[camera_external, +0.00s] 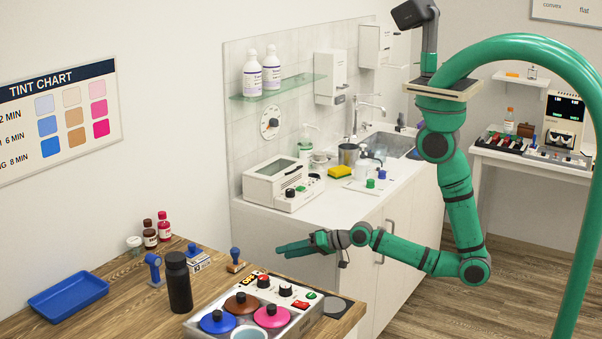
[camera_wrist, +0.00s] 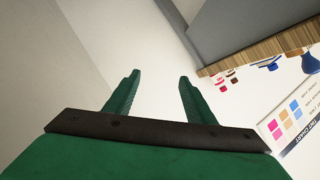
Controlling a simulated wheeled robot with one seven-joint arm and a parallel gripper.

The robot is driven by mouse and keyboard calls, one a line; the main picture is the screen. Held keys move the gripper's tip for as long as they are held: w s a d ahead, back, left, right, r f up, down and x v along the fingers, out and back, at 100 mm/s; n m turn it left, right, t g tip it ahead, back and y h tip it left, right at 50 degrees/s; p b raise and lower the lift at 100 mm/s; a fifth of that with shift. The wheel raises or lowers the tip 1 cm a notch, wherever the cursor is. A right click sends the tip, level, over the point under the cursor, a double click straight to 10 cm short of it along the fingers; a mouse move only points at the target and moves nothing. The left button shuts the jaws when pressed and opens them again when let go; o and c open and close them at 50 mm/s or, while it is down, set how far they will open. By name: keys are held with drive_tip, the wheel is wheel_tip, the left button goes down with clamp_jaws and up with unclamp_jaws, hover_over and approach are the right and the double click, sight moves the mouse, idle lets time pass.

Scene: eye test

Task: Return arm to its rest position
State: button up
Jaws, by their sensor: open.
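My green arm reaches in from the right side of the outside view and is bent at several joints. My gripper (camera_external: 293,247) is at its end, pointing left, above the right end of the wooden table and in front of the white counter. In the wrist view my gripper (camera_wrist: 157,92) shows two green fingers apart with nothing between them. Beyond the fingers is pale wall or floor surface.
The wooden table (camera_external: 120,288) holds a tint unit (camera_external: 205,333) with coloured lids, a black bottle (camera_external: 178,282), stamps and a blue tray (camera_external: 68,297). The white counter (camera_external: 335,208) stands behind my gripper. A tint chart (camera_external: 60,120) hangs left. Floor at right is clear.

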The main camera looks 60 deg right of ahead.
drive_tip(key=s+d+f+n+h, duration=0.1)
drive_tip(key=s+d+f, duration=0.25)
drive_tip(key=s, duration=0.45)
drive_tip(key=s+d+f+n+h, duration=0.15)
drive_tip(key=s+f, duration=0.25)
drive_tip(key=s, duration=0.4)
drive_tip(key=s+d+r+n+t+h, duration=0.1)
drive_tip(key=s+d+r, duration=0.3)
drive_tip(key=d+r, duration=0.1)
drive_tip(key=s+d+r+n+t+h, duration=0.1)
drive_tip(key=s+d+r, duration=0.3)
drive_tip(key=r, duration=0.4)
drive_tip(key=shift+s+d+r+t+h, duration=0.3)
drive_tip(key=shift+s+d+h, duration=0.1)
drive_tip(key=shift+s, duration=0.35)
